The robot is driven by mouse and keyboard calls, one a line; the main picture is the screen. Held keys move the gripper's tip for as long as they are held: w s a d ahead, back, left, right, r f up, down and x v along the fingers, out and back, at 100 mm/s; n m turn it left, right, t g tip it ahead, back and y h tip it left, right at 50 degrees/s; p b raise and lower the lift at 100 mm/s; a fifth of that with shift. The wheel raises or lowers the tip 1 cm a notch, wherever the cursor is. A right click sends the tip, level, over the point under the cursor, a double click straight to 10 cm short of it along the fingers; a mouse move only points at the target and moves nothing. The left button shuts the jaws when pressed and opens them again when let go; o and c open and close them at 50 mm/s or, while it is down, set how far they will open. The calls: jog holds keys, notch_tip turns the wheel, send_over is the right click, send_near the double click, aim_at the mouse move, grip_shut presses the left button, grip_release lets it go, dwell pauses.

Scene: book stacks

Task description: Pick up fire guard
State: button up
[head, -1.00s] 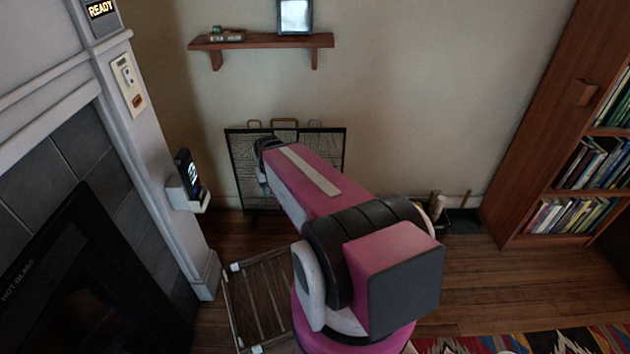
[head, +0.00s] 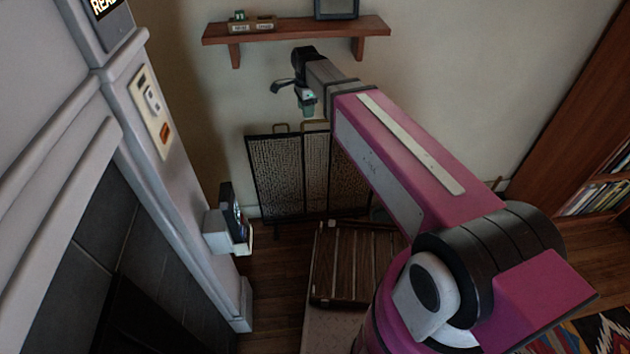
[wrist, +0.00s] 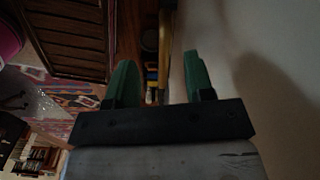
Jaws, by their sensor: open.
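The fire guard (head: 285,175) is a dark-framed, folding mesh screen with brass-coloured handles on top. It stands upright near the back wall in the head view, its right part hidden behind my arm. My gripper (head: 298,96) is in front of the wall, above the guard's top edge in the picture, and appears apart from it. In the wrist view my gripper (wrist: 160,78) has its two green fingers spread with nothing held. A thin brass-coloured strip shows between them beside the wall; it may be part of the guard, but I cannot tell.
A wooden wall shelf (head: 300,30) is just above my gripper. A slatted wooden rack (head: 345,265) lies on the floor before the guard. The fireplace surround (head: 180,190) with a holder (head: 228,232) is at left; a bookcase (head: 560,150) is at right.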

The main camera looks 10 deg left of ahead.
aim_at(303, 122)
jog(key=shift+w+a+f, duration=0.1)
jog(key=shift+a, duration=0.2)
jog(key=shift+a+f, duration=0.2)
jog(key=shift+f, duration=1.6)
jog(key=shift+a+f, duration=0.2)
jog(key=shift+f, duration=1.55)
grip_shut()
